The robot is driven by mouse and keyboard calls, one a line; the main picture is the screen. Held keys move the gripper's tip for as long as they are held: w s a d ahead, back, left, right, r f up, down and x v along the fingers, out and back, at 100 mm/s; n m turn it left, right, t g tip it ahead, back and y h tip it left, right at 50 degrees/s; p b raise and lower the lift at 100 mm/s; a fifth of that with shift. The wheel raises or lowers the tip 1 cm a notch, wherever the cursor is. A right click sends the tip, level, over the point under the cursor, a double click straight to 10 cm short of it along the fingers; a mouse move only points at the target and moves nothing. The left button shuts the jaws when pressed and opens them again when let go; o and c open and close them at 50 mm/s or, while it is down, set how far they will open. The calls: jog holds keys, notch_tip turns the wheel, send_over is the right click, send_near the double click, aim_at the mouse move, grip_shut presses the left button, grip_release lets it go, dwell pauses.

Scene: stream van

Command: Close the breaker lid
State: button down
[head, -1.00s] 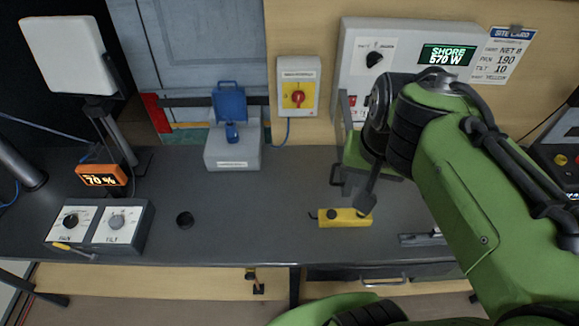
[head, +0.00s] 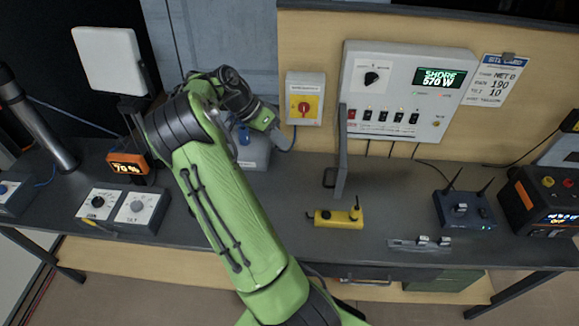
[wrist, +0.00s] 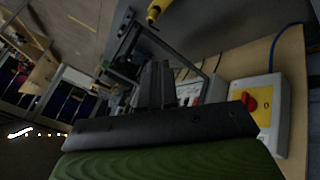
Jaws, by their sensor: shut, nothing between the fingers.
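The white breaker panel (head: 437,122) is on the back wall, with a row of switches along its lower part uncovered. The breaker lid (head: 341,155) stands open, jutting out from the panel's lower left side and seen nearly edge-on, with a dark handle (head: 328,178) on its left face. My gripper (head: 284,140) is left of the lid, below the rotary switch box, and apart from the lid. Its fingers (wrist: 160,85) are together and empty in the wrist view.
The rotary switch box (head: 303,112) with a red knob is just above my gripper and at right in the wrist view (wrist: 267,108). A yellow handset (head: 338,218) lies below the lid. A grey box (head: 258,155) stands partly behind my arm.

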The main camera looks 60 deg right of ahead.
jog(key=s+d+f, duration=0.2)
jog(key=s+f, duration=0.6)
jog(key=s, duration=0.1)
jog(key=shift+s+d, duration=0.15)
jog(key=shift+s, duration=0.15)
jog(key=shift+f, duration=0.1)
